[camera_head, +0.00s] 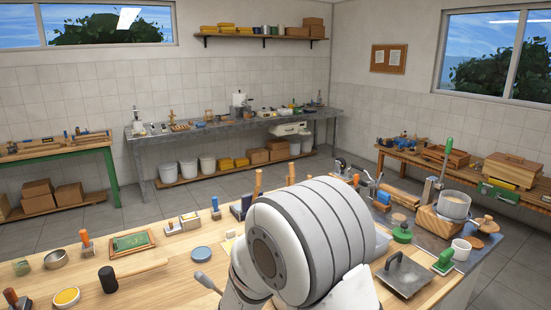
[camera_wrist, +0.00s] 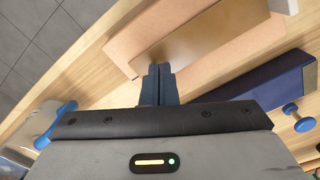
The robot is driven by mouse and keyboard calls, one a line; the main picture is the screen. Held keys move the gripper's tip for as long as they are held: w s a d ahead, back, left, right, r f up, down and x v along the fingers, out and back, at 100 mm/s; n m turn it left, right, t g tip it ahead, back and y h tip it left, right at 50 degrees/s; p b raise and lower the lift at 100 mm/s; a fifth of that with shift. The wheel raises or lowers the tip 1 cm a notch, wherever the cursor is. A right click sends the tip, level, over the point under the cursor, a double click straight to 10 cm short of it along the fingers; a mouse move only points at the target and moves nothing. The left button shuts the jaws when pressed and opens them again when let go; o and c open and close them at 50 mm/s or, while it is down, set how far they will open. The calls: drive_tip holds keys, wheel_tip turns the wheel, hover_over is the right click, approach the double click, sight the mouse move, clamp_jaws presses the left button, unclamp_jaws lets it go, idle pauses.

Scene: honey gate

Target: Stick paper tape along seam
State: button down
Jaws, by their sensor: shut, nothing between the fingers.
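My gripper (camera_wrist: 158,84) shows in the wrist view with its two dark fingers together and nothing between them. Its tips are over the near edge of a tan board (camera_wrist: 200,68), and I cannot tell whether they touch it. A darker brown panel (camera_wrist: 205,40) lies on the tan board, and a straight edge runs between the two. I cannot tell whether this edge is the seam. No paper tape can be made out in either view. In the head view my own arm hides the gripper and the boards.
A navy bar (camera_wrist: 264,82) lies right of the fingers, with a blue knob (camera_wrist: 292,108) beside it. A blue-ended clamp (camera_wrist: 55,124) is at left. Grey metal plate (camera_head: 403,275) at right.

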drive_tip(key=shift+f+b, duration=0.55)
drive_tip(key=shift+f, duration=0.1)
idle(0.8)
drive_tip(key=shift+r+p, duration=2.1)
drive_tip(key=shift+r, duration=0.95)
drive_tip(key=shift+w+d+r, duration=0.1)
drive_tip(key=d+r+t+b, duration=0.1)
drive_tip(key=d+r+t, duration=0.1)
drive_tip(key=d+r, duration=1.1)
drive_tip(key=s+d+r+t+b, duration=0.1)
drive_tip(key=s+d+r, duration=0.6)
drive_tip(key=d, duration=0.3)
drive_tip(key=shift+s, duration=0.65)
